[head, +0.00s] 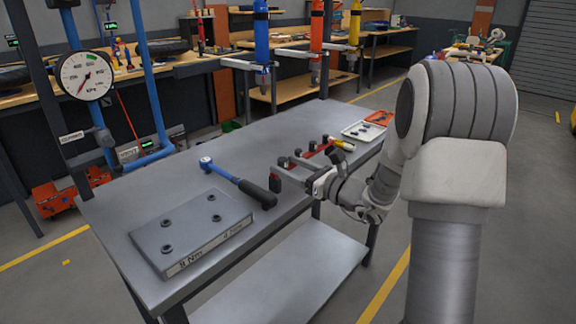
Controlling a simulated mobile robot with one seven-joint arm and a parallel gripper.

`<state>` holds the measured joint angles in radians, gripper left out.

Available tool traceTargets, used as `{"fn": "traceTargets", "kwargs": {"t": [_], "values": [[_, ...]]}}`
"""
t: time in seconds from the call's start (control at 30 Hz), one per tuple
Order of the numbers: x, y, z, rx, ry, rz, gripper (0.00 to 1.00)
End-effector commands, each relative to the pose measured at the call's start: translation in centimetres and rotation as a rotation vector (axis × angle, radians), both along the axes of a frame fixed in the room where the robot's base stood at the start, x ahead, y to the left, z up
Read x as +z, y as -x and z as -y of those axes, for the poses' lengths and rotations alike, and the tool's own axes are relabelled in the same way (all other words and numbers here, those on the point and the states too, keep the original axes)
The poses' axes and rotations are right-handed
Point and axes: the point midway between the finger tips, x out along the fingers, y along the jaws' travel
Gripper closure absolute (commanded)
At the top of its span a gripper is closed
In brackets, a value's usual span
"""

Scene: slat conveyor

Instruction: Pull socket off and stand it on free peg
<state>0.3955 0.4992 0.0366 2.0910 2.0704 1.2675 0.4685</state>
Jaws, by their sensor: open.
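A torque wrench (235,180) with a blue shaft and black grip lies on the grey workbench (200,295), its round head toward the back left. Whether a socket sits on that head is too small to tell. A red rail (311,153) with several dark, socket-like pieces runs along the bench's right part. Which peg is free cannot be made out. My gripper (281,170) is open, beside the near end of the rail and to the right of the wrench grip. Its fingers and wrist hide part of the rail. I see nothing held between the fingers.
A grey block (190,232) marked "8 Nm" with several bolts lies at the bench's near left. A yellow-handled tool (343,145), a white tray (362,132) and a red tray (379,117) are at the far right. The bench's back middle is clear.

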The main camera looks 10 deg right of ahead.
Motion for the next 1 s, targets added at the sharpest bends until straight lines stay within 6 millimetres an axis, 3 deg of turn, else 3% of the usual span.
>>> {"fn": "traceTargets", "kwargs": {"t": [0.17, 0.6, 0.8, 1.0], "values": [[0.2, 2.4, 2.0, -0.007, 0.0, -0.001, 0.31], [0.2, 10.9, 8.1, -0.006, -0.001, -0.001, 0.31], [0.1, 13.0, 9.6, -0.003, 0.0, 0.0, 0.31], [0.0, 13.6, 9.9, -0.002, -0.001, -0.001, 0.31]]}}
